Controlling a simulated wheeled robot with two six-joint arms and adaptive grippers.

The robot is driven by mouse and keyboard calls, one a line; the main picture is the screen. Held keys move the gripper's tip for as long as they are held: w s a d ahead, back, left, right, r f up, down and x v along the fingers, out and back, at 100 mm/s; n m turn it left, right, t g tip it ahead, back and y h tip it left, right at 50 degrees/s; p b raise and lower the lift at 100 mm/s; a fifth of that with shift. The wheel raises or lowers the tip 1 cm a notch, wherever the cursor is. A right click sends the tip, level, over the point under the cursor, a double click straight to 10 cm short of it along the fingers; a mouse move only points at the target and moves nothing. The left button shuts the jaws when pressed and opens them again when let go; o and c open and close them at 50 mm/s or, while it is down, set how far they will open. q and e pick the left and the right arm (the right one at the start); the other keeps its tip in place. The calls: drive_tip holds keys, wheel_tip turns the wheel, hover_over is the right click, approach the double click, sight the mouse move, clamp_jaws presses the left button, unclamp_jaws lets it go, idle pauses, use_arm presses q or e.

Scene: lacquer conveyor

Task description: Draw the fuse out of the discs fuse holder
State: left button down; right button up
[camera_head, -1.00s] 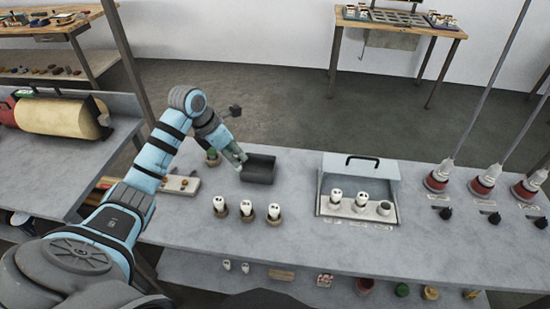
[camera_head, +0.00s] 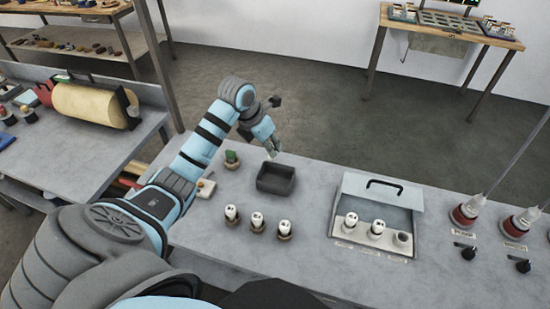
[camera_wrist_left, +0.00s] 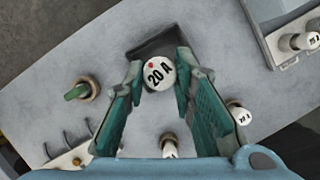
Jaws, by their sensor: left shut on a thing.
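My left gripper (camera_head: 276,150) is at the far side of a dark open tray (camera_head: 262,186), apparently above the table. In the left wrist view, its green fingers (camera_wrist_left: 158,85) are shut on a white round fuse (camera_wrist_left: 160,75) marked 20 A with a red dot. The dark tray (camera_wrist_left: 150,50) shows behind that fuse. The fuse holder box (camera_head: 335,212) stands to the right with its lid up. Two white fuses (camera_head: 351,221) (camera_head: 377,228) stand in its left and middle sockets, and the right socket (camera_head: 402,240) is empty. Its labels are too small to read.
Three white fuses in brown bases (camera_head: 257,221) stand in front of the tray. A green-topped piece (camera_head: 232,158) stands left of it. Red-based posts (camera_head: 466,213) and black knobs (camera_head: 465,252) are at the right. Bare tabletop lies between tray and box.

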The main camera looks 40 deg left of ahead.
use_arm(q)
drive_tip(key=shift+w+a+f, duration=0.1)
drive_tip(key=shift+w, duration=0.25)
drive_tip(key=c, duration=1.8)
unclamp_jaws()
drive_tip(key=o, duration=0.4)
drive_tip(key=shift+s, duration=0.15)
drive_tip(key=shift+c, duration=0.2)
drive_tip(key=shift+o, duration=0.8)
drive_tip(key=shift+s+r, duration=0.35)
drive_tip(key=shift+s, duration=0.1)
drive_tip(key=shift+w+r, duration=0.1)
drive_tip(key=shift+r, duration=0.1)
drive_tip(key=v, duration=1.1)
drive_tip(key=shift+s+r, duration=0.25)
drive_tip(key=shift+s, duration=0.05)
use_arm(e)
drive_tip(key=shift+w+r, duration=0.15)
drive_tip(key=shift+w, duration=0.3)
